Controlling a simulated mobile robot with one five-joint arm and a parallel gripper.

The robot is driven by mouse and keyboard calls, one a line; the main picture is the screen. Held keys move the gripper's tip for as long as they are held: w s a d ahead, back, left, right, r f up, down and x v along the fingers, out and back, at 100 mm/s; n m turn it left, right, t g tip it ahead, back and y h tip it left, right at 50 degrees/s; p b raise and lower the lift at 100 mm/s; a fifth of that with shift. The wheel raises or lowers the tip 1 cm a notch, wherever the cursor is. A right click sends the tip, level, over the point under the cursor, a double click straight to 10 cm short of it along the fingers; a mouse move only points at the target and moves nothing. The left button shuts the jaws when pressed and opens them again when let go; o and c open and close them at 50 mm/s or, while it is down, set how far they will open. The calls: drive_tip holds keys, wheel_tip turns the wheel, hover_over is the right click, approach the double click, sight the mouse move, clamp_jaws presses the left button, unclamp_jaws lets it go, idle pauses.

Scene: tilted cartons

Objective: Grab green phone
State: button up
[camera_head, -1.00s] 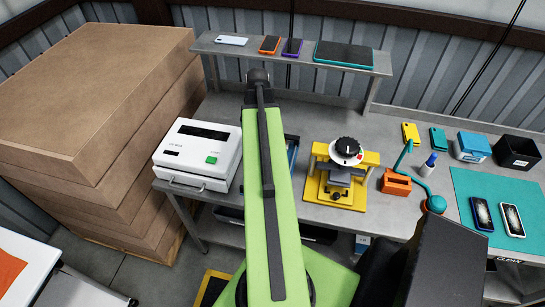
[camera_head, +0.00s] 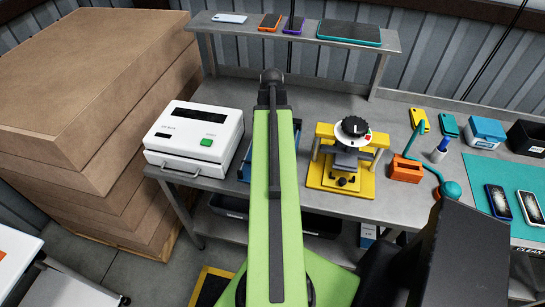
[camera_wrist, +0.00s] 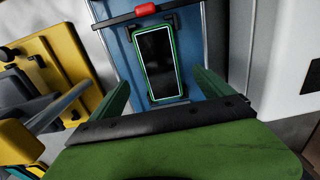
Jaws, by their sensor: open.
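The green phone (camera_wrist: 157,62) shows in the wrist view, with a dark screen and a green rim. It lies screen up in a blue tray (camera_wrist: 209,30), between dark corner brackets. My gripper (camera_wrist: 160,82) is open and empty. Its two green fingers point toward the phone, one to each side of its near end, and do not appear to touch it. In the head view, my arm hides the phone, my gripper and most of the blue tray (camera_head: 244,167).
A white machine (camera_head: 195,140) stands left of the tray, and a yellow press (camera_head: 345,160) stands right of it. A red block (camera_wrist: 145,9) on a dark bar lies past the phone. Several devices lie on the shelf (camera_head: 390,46). Two phones lie on the teal mat (camera_head: 480,170).

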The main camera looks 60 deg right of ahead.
drive_tip(key=f+b, duration=0.5)
drive_tip(key=f, duration=0.1)
drive_tip(key=shift+w+f, duration=0.1)
drive_tip(key=shift+w, duration=0.1)
drive_tip(key=c, duration=1.8)
drive_tip(key=shift+r, duration=0.25)
